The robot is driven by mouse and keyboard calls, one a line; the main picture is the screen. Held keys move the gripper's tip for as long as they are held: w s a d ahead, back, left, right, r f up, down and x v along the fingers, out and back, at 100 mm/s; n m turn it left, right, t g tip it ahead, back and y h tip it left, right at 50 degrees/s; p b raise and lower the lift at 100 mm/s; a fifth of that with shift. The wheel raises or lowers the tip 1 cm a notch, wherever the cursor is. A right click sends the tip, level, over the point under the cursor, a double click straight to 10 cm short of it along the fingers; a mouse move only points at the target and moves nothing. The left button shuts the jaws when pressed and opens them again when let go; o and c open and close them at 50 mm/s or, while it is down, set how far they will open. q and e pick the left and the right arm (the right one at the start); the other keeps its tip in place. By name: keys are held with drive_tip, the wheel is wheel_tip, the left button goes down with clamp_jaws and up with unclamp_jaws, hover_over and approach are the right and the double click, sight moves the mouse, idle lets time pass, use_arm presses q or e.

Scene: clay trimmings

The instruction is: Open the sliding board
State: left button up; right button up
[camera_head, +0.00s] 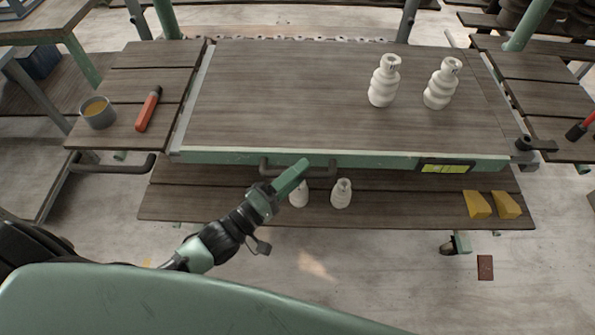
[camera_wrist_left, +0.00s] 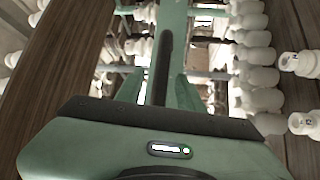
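The sliding board (camera_head: 290,100) is a wide brown wooden top with a green front edge. A dark bar handle (camera_head: 322,174) sits on the front edge, left of its middle. My left gripper (camera_head: 298,170) reaches up from below and overlaps the handle in the head view. In the left wrist view the dark handle bar (camera_wrist_left: 165,65) runs between the two green fingers (camera_wrist_left: 158,92). The fingers are spread, with a gap visible beside the bar. Part of the handle is hidden behind the gripper. My right gripper does not show.
Two white ribbed bottles (camera_head: 384,82) (camera_head: 440,84) stand on the board. Small white bottles (camera_head: 341,194) and yellow blocks (camera_head: 478,205) are on the lower shelf (camera_head: 400,205). A cup (camera_head: 97,112) and an orange-handled tool (camera_head: 148,110) lie left. The floor in front is mostly clear.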

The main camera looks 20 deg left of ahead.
use_arm(q)
clamp_jaws()
idle(1.4)
